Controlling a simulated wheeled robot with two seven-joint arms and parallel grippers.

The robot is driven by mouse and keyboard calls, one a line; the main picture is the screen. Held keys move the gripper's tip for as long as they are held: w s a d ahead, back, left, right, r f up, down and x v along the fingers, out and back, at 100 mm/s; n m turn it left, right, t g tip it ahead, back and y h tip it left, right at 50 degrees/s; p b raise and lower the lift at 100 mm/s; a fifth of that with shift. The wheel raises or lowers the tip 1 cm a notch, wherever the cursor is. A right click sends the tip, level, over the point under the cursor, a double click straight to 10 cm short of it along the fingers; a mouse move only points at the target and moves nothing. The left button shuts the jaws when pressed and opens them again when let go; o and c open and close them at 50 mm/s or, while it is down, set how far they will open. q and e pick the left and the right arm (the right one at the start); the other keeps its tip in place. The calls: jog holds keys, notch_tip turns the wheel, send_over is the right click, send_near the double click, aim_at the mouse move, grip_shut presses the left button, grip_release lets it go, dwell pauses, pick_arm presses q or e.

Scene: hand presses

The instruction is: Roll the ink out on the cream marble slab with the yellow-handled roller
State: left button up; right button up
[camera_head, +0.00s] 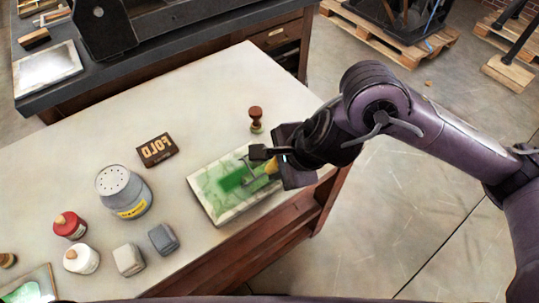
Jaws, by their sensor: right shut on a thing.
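The cream marble slab (224,220) lies near the table's front right edge, with green ink spread over much of its top and a darker green patch near the middle. My right gripper (271,163) is over the slab's right end, shut on the yellow-handled roller (271,170). Part of the yellow handle shows below the fingers, and the roller's thin metal frame reaches left over the ink. I cannot tell whether the roller touches the slab. My left gripper is not in view.
A wooden-handled stamp (256,118) stands just behind the slab. Left of it are a dark FOLD block (156,150), a grey tin (123,193), red (70,226) and white (82,259) jars, and grey blocks (163,238). Another green-marked slab (42,281) lies bottom left.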

jog(key=shift+s+d, duration=0.55)
jog(key=shift+s, duration=0.15)
jog(key=shift+w+a+f+b, duration=0.1)
jog(key=shift+w+a+b, duration=0.8)
jog(key=shift+w, duration=0.45)
jog(key=shift+w+a+b, duration=0.7)
jog(key=shift+w+a, duration=0.4)
jog(key=shift+w, duration=0.25)
jog(key=shift+w+a+b, duration=1.25)
jog(key=shift+w+a, duration=0.2)
jog(key=shift+w, duration=0.55)
jog(key=shift+s+d, duration=0.8)
jog(key=shift+s, duration=0.3)
jog(key=shift+s+d, duration=0.8)
jog(key=shift+s, duration=0.25)
jog(key=shift+s+d+r+p, duration=0.1)
jog(key=shift+s+d+p, duration=0.05)
jog(key=shift+s+d, duration=0.6)
jog(key=shift+s+d+r+p, duration=0.1)
jog(key=shift+s+d, duration=0.4)
jog(key=shift+s, duration=0.5)
jog(key=shift+s+d+p, duration=0.15)
jog(key=shift+s+d, duration=0.45)
jog(key=shift+s, duration=0.25)
jog(key=shift+r, duration=0.1)
jog(key=shift+r+p, duration=1.5)
jog(key=shift+r, duration=0.45)
jog(key=shift+w, duration=0.1)
